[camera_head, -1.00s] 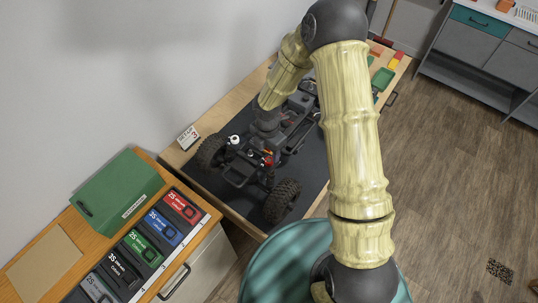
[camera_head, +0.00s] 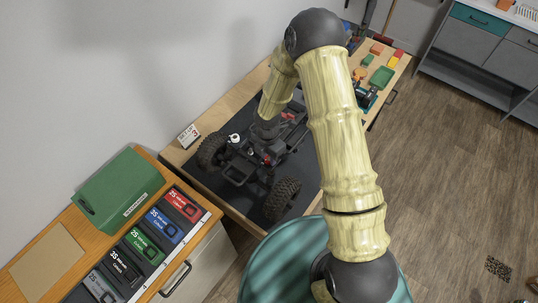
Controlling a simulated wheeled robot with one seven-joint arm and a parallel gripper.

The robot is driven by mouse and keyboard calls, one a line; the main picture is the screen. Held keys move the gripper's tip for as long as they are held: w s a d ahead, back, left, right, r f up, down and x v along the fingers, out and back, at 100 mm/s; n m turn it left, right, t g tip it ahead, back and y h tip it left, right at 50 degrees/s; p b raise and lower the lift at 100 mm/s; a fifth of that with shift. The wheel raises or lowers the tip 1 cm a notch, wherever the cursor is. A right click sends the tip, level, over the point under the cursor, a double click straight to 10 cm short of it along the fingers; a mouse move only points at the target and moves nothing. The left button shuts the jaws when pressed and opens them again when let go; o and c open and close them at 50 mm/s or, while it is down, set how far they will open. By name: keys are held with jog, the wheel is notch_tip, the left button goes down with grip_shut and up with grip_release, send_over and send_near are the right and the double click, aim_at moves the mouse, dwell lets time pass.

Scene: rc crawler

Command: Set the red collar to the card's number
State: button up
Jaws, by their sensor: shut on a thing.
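The white card (camera_head: 188,136) stands at the left edge of the bench and shows a red figure that looks like 3. The crawler (camera_head: 236,170) is a dark chassis with big knobbly tyres on a black mat. My gripper (camera_head: 264,150) points down over the chassis, small and dark against it. It is shut on a small red part (camera_head: 267,159), which looks like the red collar. The fingers and any numbers on the collar are too small to make out. My arm hides part of the chassis.
A side cabinet at lower left holds a green case (camera_head: 118,190) and a row of coloured battery packs (camera_head: 165,228). A grey cabinet (camera_head: 470,60) stands at upper right.

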jog(key=shift+m, duration=0.4)
jog(key=shift+f+m+b, duration=0.1)
jog(key=shift+m+b, duration=0.9)
jog(key=shift+m, duration=0.2)
jog(key=m+b, duration=0.2)
jog(key=m, duration=0.1)
jog(key=shift+m, duration=0.4)
jog(key=m+b, duration=0.3)
jog(key=m, duration=0.4)
jog(key=m+b, duration=0.2)
jog(key=m, duration=0.3)
jog(key=shift+m+b, duration=0.3)
jog(key=m+b, duration=0.1)
jog(key=m, duration=0.3)
jog(key=shift+m, duration=0.3)
